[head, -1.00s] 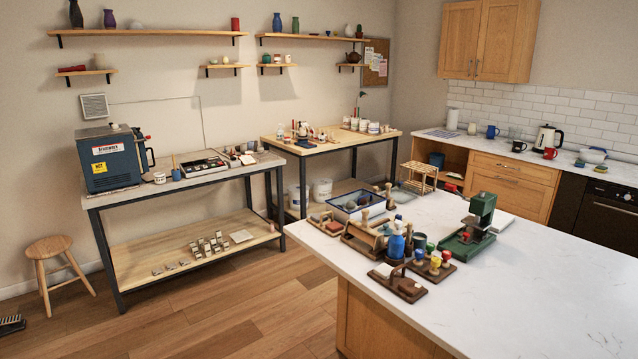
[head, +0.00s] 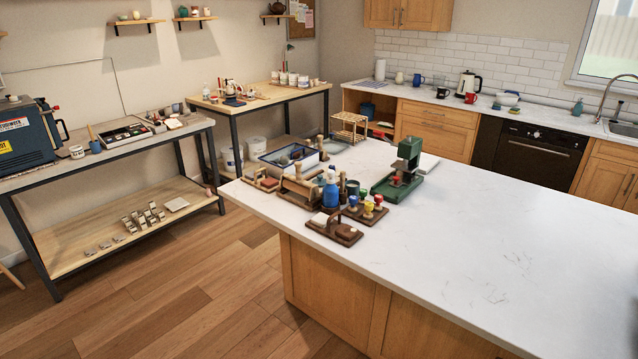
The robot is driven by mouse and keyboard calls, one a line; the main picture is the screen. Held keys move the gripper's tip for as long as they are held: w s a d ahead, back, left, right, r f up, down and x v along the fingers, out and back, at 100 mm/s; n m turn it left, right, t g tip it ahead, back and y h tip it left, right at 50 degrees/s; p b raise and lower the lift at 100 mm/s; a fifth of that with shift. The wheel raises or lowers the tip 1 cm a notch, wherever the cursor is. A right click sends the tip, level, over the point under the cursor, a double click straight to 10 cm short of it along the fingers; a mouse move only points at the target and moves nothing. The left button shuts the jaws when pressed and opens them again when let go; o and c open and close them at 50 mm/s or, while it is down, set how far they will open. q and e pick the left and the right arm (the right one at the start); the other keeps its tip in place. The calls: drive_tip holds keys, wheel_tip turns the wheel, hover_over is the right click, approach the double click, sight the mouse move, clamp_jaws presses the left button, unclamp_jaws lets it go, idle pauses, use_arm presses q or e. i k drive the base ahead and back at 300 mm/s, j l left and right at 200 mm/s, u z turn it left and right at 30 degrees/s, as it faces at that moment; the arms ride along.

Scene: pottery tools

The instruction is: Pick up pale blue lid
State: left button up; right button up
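I cannot pick out a pale blue lid for certain at this distance. A whitish-blue rounded vessel (head: 507,98) stands on the back kitchen counter, right of the red mug; whether it has a separate lid is too small to tell. Small pale pots (head: 136,15) stand on a wall shelf at the upper left, also too small to make out lids. Neither of my grippers is in view.
A white-topped island (head: 460,240) fills the right foreground, its right part bare. Stamps, a blue bottle (head: 331,192) and a green press (head: 404,170) crowd its left end. Workbenches with a blue kiln (head: 25,135) line the left wall. Wooden floor (head: 190,290) is open between.

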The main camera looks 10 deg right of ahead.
sight(320, 181)
drive_tip(key=z, duration=0.45)
drive_tip(key=i+j+z, duration=0.15)
drive_tip(key=j+z, duration=0.15)
drive_tip(key=i+j+z, duration=0.1)
drive_tip(key=j+z, duration=0.15)
drive_tip(key=i+j+z, duration=0.1)
drive_tip(key=j+z, duration=0.2)
drive_tip(key=j, duration=0.15)
drive_tip(key=j+z, duration=0.3)
drive_tip(key=j, duration=0.65)
drive_tip(key=i+j, duration=0.1)
drive_tip(key=j, duration=0.55)
drive_tip(key=i+z, duration=0.05)
